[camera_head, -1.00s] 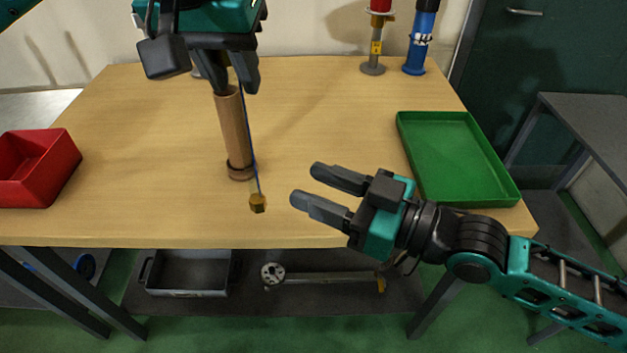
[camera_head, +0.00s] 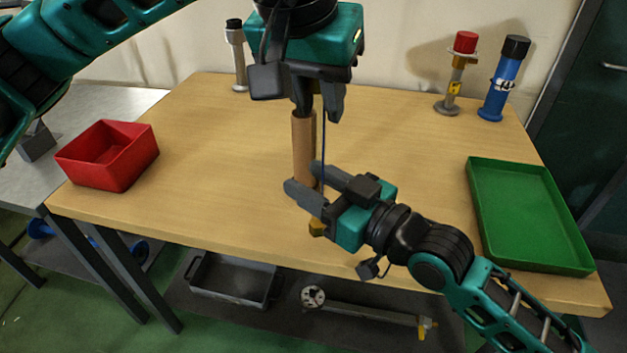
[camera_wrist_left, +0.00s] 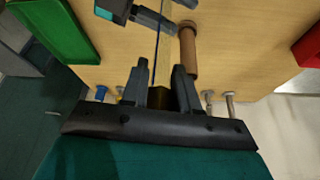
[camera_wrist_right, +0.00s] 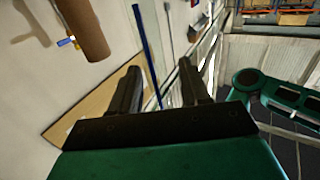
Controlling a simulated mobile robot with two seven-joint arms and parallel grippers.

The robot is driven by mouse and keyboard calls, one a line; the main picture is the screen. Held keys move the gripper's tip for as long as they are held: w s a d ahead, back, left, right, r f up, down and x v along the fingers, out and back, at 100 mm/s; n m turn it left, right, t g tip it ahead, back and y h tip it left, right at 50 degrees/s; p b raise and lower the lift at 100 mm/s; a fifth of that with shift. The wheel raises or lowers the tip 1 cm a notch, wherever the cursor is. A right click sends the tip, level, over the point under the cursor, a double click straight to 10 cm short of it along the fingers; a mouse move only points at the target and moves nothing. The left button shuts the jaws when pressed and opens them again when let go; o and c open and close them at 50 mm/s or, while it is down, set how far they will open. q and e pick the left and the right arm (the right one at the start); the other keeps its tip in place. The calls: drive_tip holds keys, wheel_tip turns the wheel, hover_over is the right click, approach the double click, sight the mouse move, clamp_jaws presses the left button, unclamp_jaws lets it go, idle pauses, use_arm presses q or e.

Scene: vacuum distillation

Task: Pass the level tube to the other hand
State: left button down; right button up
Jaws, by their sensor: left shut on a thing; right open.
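The level tube (camera_head: 323,140) is a thin blue upright tube with a brass block (camera_head: 317,228) at its lower end. My left gripper (camera_head: 318,115) is shut on its upper end, which shows as a dark brass block (camera_wrist_left: 161,98) in the left wrist view. My right gripper (camera_head: 306,180) is open, lower down beside the tube. In the right wrist view the blue tube (camera_wrist_right: 147,50) shows between its two fingers. I cannot tell whether they touch it. The right gripper hides part of the tube in the head view.
A brown cylinder (camera_head: 303,150) stands close behind the tube. A red bin (camera_head: 108,156) is at the left, a green tray (camera_head: 530,222) at the right. A silver post (camera_head: 237,60), a red-topped post (camera_head: 455,80) and a blue cylinder (camera_head: 500,85) stand along the back.

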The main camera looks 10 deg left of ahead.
clamp_jaws()
use_arm(q)
drive_tip(key=c, duration=0.8)
unclamp_jaws()
